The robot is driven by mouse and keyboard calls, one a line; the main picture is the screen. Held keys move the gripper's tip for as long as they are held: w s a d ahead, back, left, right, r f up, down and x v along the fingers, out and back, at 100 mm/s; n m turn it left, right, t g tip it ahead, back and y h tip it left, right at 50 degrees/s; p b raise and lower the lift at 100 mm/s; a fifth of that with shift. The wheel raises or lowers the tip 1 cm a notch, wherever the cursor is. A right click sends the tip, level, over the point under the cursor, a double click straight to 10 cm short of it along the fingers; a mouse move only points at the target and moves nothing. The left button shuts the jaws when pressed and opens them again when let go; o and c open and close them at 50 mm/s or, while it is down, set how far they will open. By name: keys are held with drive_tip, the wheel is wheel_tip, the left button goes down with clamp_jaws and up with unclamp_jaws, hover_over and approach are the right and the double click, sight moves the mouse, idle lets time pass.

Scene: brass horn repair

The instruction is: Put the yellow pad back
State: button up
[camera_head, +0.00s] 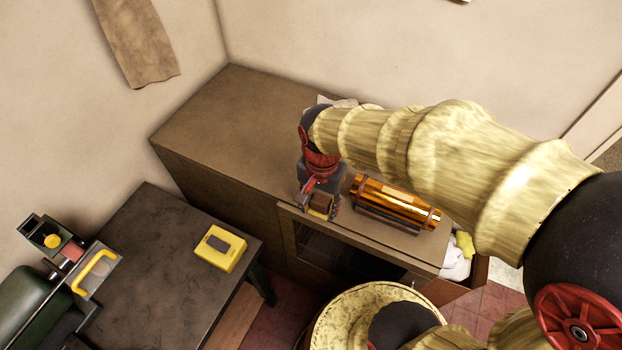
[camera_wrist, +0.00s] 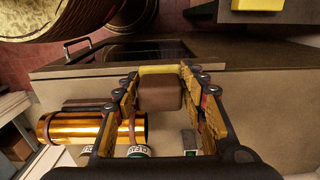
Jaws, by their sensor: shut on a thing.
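My gripper (camera_head: 322,207) is shut on a small block, brown with a yellow layer, which I take to be the yellow pad (camera_head: 319,212). In the wrist view the pad's brown face (camera_wrist: 160,93) and yellow edge (camera_wrist: 160,69) show between the fingers of my gripper (camera_wrist: 161,88). The pad is over the front part of the brown cabinet top (camera_head: 240,115), left of the brass cylinder (camera_head: 395,201). I cannot tell whether it touches the top.
A yellow box (camera_head: 221,248) lies on the dark table (camera_head: 165,265) at left, near a green machine (camera_head: 30,300). An open box at the cabinet's right end holds white cloth (camera_head: 455,262) and a yellow item (camera_head: 465,243). Small bottles (camera_wrist: 138,150) stand near the brass cylinder (camera_wrist: 85,127).

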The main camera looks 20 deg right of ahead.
drive_tip(key=w+d+f, duration=0.1)
drive_tip(key=w+f, duration=0.2)
drive_tip(key=w, duration=0.1)
drive_tip(key=w+d+f, duration=0.1)
drive_tip(key=w+f, duration=0.2)
drive_tip(key=w, duration=0.1)
drive_tip(key=w+d+f, duration=0.1)
drive_tip(key=w+f, duration=0.2)
drive_tip(key=w, duration=0.1)
drive_tip(key=shift+w+f, duration=0.2)
drive_tip(key=shift+f, duration=1.6)
drive_tip(key=shift+f, duration=0.15)
drive_tip(key=o, duration=1.1)
